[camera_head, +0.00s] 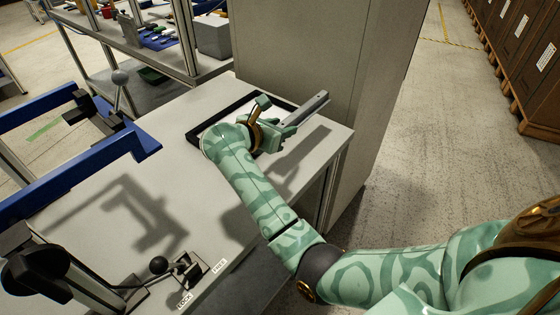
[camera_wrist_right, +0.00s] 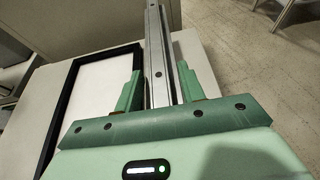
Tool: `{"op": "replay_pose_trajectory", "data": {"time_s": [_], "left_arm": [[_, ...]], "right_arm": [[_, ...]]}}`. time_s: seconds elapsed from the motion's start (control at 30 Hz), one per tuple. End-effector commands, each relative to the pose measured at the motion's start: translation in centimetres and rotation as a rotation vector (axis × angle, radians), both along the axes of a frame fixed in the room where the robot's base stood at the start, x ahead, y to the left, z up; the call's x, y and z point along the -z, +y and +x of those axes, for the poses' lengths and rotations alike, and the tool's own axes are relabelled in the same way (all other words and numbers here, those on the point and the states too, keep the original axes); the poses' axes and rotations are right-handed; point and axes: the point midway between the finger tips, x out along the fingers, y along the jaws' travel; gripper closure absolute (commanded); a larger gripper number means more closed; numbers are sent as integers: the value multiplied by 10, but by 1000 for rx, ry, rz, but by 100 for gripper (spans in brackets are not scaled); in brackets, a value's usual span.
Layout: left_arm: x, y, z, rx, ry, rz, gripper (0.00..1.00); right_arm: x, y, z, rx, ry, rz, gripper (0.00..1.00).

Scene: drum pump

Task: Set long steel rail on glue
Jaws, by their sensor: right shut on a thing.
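The long steel rail (camera_head: 306,108) is in my right gripper (camera_head: 276,133), above the far right corner of the grey workbench. It points away to the upper right, beyond the fingers. In the right wrist view the grey rail (camera_wrist_right: 157,60), with dark holes along it, runs between the two green fingers of my right gripper (camera_wrist_right: 159,90) and out of the top of the picture. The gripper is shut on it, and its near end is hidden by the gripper. I cannot make out any glue. My left gripper is not in view.
A black-rimmed tray (camera_wrist_right: 68,112) with a pale floor lies on the bench (camera_head: 225,210) beside the rail. A tall grey cabinet (camera_head: 300,50) stands behind. Blue fixture arms (camera_head: 85,165) reach in from the left. A lever (camera_head: 158,265) stands at the front, by LOCK and FREE labels.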

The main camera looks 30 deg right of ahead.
Motion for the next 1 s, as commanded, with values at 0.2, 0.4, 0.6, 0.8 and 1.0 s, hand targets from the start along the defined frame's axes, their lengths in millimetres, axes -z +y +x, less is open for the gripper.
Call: {"op": "replay_pose_trajectory", "data": {"time_s": [0.2, 0.4, 0.6, 0.8, 1.0], "left_arm": [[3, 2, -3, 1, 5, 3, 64], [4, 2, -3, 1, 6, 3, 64], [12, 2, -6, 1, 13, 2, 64], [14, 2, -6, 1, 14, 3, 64], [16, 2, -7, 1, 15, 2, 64]], "right_arm": [[43, 13, -36, -2, 3, -2, 87], [56, 18, -46, -1, 0, -2, 87], [85, 19, -53, -2, 6, -4, 87], [94, 20, -53, -1, 1, 0, 87], [97, 20, -53, -1, 2, -1, 87]]}}
